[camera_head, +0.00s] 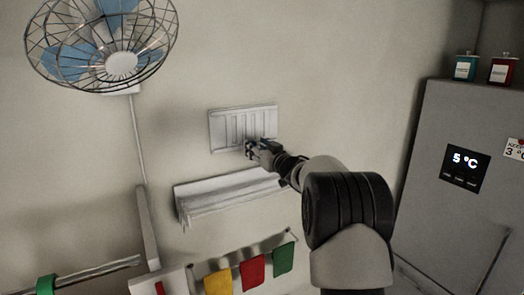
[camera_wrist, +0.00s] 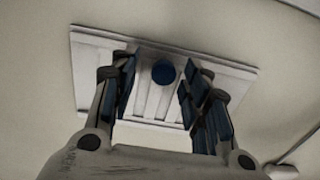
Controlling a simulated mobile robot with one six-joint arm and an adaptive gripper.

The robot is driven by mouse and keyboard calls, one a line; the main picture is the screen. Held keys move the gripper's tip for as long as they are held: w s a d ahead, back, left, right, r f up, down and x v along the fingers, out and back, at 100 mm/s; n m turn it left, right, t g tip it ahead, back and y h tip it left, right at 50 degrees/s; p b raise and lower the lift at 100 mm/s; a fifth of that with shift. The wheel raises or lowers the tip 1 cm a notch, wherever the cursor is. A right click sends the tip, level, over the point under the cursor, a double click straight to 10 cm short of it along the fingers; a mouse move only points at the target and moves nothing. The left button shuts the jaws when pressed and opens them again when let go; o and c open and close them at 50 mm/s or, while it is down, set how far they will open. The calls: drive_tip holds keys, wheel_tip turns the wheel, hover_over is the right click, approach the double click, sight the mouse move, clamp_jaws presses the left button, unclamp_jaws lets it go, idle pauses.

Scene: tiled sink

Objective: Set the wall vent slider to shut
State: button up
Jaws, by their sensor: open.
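The wall vent is a white, slatted rectangular plate (camera_head: 243,126) on the wall, in the middle of the head view. In the wrist view the vent plate (camera_wrist: 98,52) fills the upper middle. A round dark blue knob (camera_wrist: 163,72) shows on the vent in the wrist view, between my two fingers. My gripper (camera_head: 251,148) is in front of the lower right part of the vent in the head view. In the wrist view my gripper (camera_wrist: 162,95) is open, with a finger on each side of the knob and gaps between. Whether the slats are open or closed I cannot tell.
A white ledge (camera_head: 215,192) juts out below the vent, close under my arm. A rail with yellow, red and green cloths (camera_head: 252,271) hangs below it. A caged fan (camera_head: 100,45) is at upper left, and a grey fridge (camera_head: 455,180) stands at right.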

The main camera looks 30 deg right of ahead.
drive_tip(key=s, duration=1.2)
drive_tip(key=shift+d, duration=0.2)
drive_tip(key=shift+w, duration=0.1)
drive_tip(key=s+a+f+g+b, duration=0.4)
drive_tip(key=s+a+f+b, duration=0.4)
drive_tip(key=s+f, duration=0.4)
drive_tip(key=s+a+f+g+b, duration=0.5)
drive_tip(key=s+a+f+b, duration=0.3)
drive_tip(key=s+f, duration=0.5)
drive_tip(key=s+a+f+g+b, duration=0.4)
drive_tip(key=s+a+f+b, duration=0.5)
drive_tip(key=s+f, duration=0.4)
drive_tip(key=s+b, duration=0.1)
drive_tip(key=s, duration=0.2)
drive_tip(key=shift+s+f+h, duration=0.15)
drive_tip(key=shift+s+h, duration=0.05)
drive_tip(key=shift+h, duration=0.1)
